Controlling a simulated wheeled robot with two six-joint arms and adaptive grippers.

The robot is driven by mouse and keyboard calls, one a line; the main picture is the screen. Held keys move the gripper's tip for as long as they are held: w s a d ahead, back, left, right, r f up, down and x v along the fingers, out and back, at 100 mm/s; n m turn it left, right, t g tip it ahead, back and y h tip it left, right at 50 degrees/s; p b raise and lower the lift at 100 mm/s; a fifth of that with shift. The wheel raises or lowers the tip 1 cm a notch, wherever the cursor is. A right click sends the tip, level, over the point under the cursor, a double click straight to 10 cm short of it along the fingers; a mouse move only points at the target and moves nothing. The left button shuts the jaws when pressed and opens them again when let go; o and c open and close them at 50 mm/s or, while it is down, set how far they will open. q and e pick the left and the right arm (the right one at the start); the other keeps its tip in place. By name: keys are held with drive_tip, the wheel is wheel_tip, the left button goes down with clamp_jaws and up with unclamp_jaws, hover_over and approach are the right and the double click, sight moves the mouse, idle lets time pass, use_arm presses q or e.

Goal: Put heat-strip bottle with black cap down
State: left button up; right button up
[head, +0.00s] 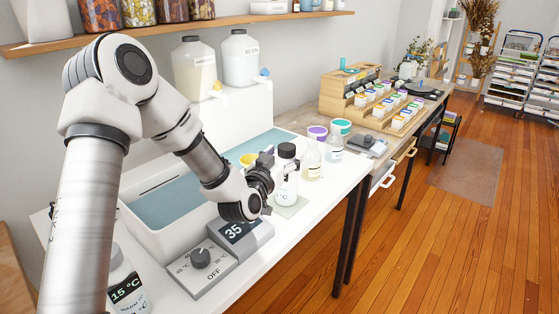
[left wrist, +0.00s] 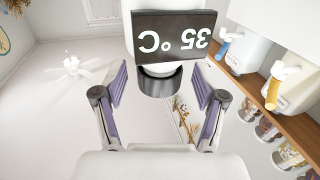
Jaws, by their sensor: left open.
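The heat-strip bottle with black cap (head: 287,180) stands upright on a small pale mat (head: 292,209) near the front edge of the white table. In the left wrist view its dark strip (left wrist: 174,37) reads 35 °C upside down, with the black cap (left wrist: 160,83) below it. My left gripper (head: 270,180) is open beside the bottle, at its left in the head view. In the left wrist view the bottle lies ahead between the spread purple-padded fingers, with gaps on both sides. My right gripper is out of view.
A heater control box (head: 210,262) with a dial and a 35 display sits left of the bottle. A 15 °C bottle (head: 125,280) stands at lower left, partly behind my arm. A clear bottle (head: 311,161) and lidded tubs stand close behind at right.

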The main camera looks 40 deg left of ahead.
use_arm(q)
drive_tip(key=s+d+p, duration=0.2)
drive_tip(key=s+p, duration=0.7)
drive_tip(key=s, duration=0.2)
drive_tip(key=shift+s, duration=0.35)
drive_tip(key=shift+d, duration=0.1)
